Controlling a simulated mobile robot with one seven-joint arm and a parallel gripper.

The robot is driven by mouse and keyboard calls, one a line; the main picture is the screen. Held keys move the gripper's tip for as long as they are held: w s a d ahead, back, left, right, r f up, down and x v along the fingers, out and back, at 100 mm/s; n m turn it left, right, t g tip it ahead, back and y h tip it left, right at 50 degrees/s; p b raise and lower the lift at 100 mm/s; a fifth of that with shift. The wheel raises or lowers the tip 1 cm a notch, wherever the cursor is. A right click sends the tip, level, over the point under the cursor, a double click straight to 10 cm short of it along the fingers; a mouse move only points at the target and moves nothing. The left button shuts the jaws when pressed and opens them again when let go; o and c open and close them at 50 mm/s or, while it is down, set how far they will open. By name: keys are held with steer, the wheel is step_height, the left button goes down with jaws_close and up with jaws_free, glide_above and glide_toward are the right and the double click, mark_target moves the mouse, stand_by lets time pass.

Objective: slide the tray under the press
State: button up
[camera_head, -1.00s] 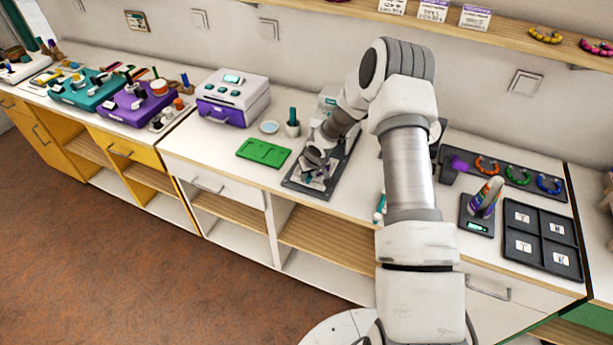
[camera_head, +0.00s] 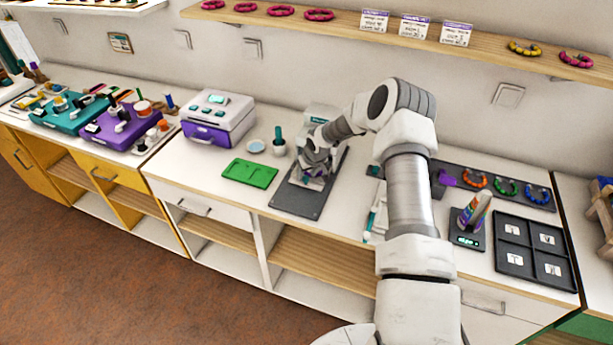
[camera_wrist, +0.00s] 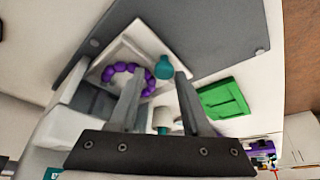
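The tray (camera_wrist: 146,38) is a small white square holding a purple bead ring (camera_wrist: 110,72). A teal knob (camera_wrist: 163,67) stands at its edge. The tray (camera_head: 314,181) sits on the dark base plate (camera_head: 293,204), close in front of the white press (camera_head: 322,113). My arm and gripper cover part of both, so I cannot tell how far under it the tray is. My gripper (camera_wrist: 160,74) is over the tray, its fingers apart on either side of the knob, with gaps showing.
A green board (camera_head: 250,173) and a white cup with a teal pestle (camera_head: 279,148) stand left of the plate. A purple-and-white machine (camera_head: 218,120) is further left. A scale (camera_head: 467,232) and a black sectioned tray (camera_head: 535,248) are to the right. A shelf runs above.

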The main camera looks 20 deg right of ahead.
steer(key=shift+o, duration=0.5)
steer(key=shift+s, duration=0.1)
steer(key=v, duration=1.7)
steer(key=shift+r+b, duration=0.2)
steer(key=shift+b, duration=0.25)
steer(key=shift+a+r, duration=0.1)
steer(key=s+a+r+h+p, duration=0.1)
steer(key=s+a+r+h, duration=0.15)
steer(key=s+r, duration=1.65)
steer(key=s+a+r+m+y, duration=0.1)
steer(key=s+a, duration=0.1)
steer(key=s, duration=0.6)
steer(key=s+a+r+t+b, duration=0.1)
steer(key=s+a+r, duration=0.1)
steer(key=s, duration=0.7)
steer(key=shift+a+r+m+y, duration=0.25)
steer(key=shift+a+m+y, duration=0.1)
steer(key=shift+m, duration=0.05)
